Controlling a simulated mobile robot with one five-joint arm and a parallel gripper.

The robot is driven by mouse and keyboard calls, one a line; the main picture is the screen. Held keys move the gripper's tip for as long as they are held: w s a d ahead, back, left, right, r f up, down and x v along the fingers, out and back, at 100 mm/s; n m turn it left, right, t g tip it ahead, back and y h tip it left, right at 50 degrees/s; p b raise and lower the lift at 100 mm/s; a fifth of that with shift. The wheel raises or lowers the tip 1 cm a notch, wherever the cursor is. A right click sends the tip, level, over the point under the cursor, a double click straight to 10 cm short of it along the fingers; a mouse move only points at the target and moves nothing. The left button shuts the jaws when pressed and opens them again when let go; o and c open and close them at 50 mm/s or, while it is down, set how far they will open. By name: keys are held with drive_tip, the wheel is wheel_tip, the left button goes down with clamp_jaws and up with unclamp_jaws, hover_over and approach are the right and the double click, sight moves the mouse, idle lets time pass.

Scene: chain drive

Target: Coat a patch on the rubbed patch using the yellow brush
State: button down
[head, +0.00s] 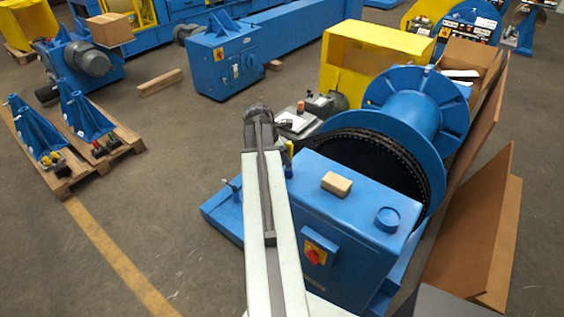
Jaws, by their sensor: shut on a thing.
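My arm reaches up the middle of the picture, and its dark end joint (258,113) stands left of the blue chain drive. The gripper's fingers are hidden behind the arm, so I cannot see what they hold. A dark chain (405,155) runs round the large wheel of the drive, beside a blue drum (408,103). The blue housing (345,215) stands in front of it. No rubbed patch can be told apart on these surfaces.
A tan block (336,183) lies on the housing, near a round blue cap (387,219). A red-and-yellow switch (316,254) is on its front. A yellow guard (372,60) stands behind. Brown boards (478,225) lean at the right. Open floor (150,170) lies left.

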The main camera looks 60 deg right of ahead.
drive_tip(key=shift+s+d, duration=0.2)
drive_tip(key=shift+d, duration=1.1)
drive_tip(key=shift+s+d, duration=0.2)
drive_tip(key=shift+d, duration=1.15)
drive_tip(key=shift+s+d, duration=0.2)
drive_tip(key=shift+d, duration=1.1)
drive_tip(key=shift+s+a, duration=0.1)
drive_tip(key=shift+s, duration=0.6)
drive_tip(key=shift+w+a, duration=0.25)
drive_tip(key=shift+a, duration=1.4)
drive_tip(key=shift+w+a, duration=0.3)
drive_tip(key=shift+a, duration=1.35)
drive_tip(key=shift+w+a, duration=0.25)
drive_tip(key=shift+a, duration=1.4)
drive_tip(key=shift+d, duration=0.1)
drive_tip(key=shift+s+d, duration=0.15)
drive_tip(key=shift+d, duration=0.95)
drive_tip(key=shift+s+d, duration=0.2)
drive_tip(key=shift+d, duration=0.85)
drive_tip(key=shift+s+d, duration=0.15)
drive_tip(key=shift+d, duration=0.95)
drive_tip(key=shift+d, duration=0.1)
drive_tip(key=shift+s+d, duration=0.15)
drive_tip(key=shift+d, duration=0.65)
drive_tip(key=shift+s+d, duration=0.1)
drive_tip(key=shift+d, duration=0.65)
